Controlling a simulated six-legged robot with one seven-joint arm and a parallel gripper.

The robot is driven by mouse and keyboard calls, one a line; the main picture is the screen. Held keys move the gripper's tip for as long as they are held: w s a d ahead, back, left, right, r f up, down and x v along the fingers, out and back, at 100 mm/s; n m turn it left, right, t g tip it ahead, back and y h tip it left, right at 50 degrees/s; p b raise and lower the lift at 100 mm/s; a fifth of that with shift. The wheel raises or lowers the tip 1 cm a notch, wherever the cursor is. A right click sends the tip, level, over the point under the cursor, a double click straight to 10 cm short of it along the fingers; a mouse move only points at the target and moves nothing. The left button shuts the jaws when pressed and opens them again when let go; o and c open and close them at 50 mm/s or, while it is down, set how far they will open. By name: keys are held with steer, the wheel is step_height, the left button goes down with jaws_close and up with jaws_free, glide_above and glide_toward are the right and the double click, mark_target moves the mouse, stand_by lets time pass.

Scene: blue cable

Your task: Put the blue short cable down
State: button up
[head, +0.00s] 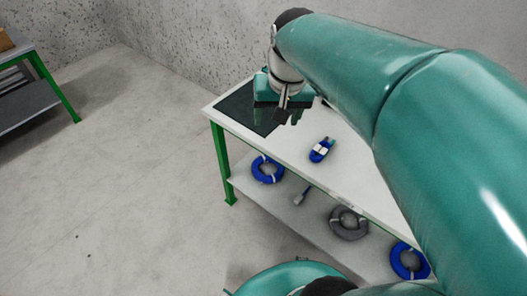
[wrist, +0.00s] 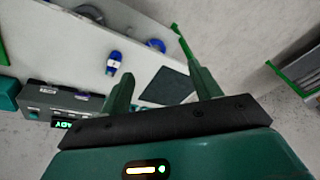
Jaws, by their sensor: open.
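A short blue cable (head: 321,150), bundled with a white band, lies on the white tabletop (head: 345,178), right of my gripper. It also shows in the wrist view (wrist: 114,62), beyond the left fingertip and apart from it. My gripper (head: 288,112) is above the far left part of the table, by a dark mat (head: 240,108). In the wrist view my gripper (wrist: 160,68) has its two green fingers spread wide with nothing between them. The mat (wrist: 168,87) shows between and below the fingertips.
The lower shelf holds a blue coil (head: 267,169), a grey coil (head: 348,223) and another blue coil (head: 409,261). A grey device with a lit display (wrist: 62,110) stands left in the wrist view. Another green-legged table (head: 50,80) is far left. The tabletop around the cable is clear.

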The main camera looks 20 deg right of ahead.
steer(key=s+a+f+n+t, duration=0.1)
steer(key=s+a+n+t, duration=0.1)
steer(key=s+a, duration=0.4)
steer(key=s+n, duration=0.1)
steer(key=s, duration=0.2)
steer(key=shift+s+a+f+n+t, duration=0.15)
steer(key=shift+a+f+n+t, duration=0.05)
steer(key=shift+f+n+t, duration=0.2)
steer(key=shift+d, duration=0.1)
